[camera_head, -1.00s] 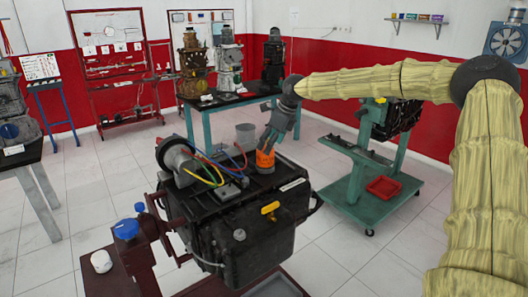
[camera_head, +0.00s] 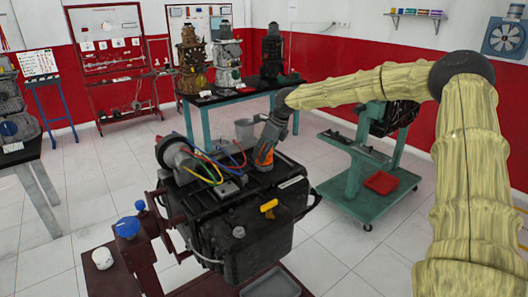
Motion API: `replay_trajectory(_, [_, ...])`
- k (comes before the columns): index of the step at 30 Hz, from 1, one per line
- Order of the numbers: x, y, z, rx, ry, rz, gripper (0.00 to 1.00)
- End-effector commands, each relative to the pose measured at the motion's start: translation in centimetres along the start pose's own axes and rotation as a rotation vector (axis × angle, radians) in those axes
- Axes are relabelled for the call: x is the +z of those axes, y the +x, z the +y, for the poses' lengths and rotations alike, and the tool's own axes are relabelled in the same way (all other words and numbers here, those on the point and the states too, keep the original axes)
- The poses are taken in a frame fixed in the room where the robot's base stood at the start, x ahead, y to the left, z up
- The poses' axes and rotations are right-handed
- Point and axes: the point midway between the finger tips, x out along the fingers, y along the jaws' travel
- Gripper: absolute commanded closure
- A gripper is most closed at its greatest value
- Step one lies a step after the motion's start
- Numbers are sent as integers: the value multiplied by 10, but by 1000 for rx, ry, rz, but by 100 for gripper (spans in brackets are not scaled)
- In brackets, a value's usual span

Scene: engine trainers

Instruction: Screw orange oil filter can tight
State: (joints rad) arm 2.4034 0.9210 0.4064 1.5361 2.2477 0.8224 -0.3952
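Coloured hoses (camera_head: 212,165) and a grey cylinder (camera_head: 174,153) sit left of the can. A green stand with a red tray (camera_head: 381,182) is at the right.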

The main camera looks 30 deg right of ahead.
Motion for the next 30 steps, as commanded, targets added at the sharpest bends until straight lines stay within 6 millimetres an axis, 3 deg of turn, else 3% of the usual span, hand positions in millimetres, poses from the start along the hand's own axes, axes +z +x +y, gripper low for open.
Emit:
replay_trajectory(1, [0,0,0,0,0,0,56])
replay_trajectory(3, [0,0,0,0,0,0,66])
replay_trajectory(17, [0,0,-1,-34,75,-2,66])
replay_trajectory(30, [0,0,-1,-160,375,-2,66])
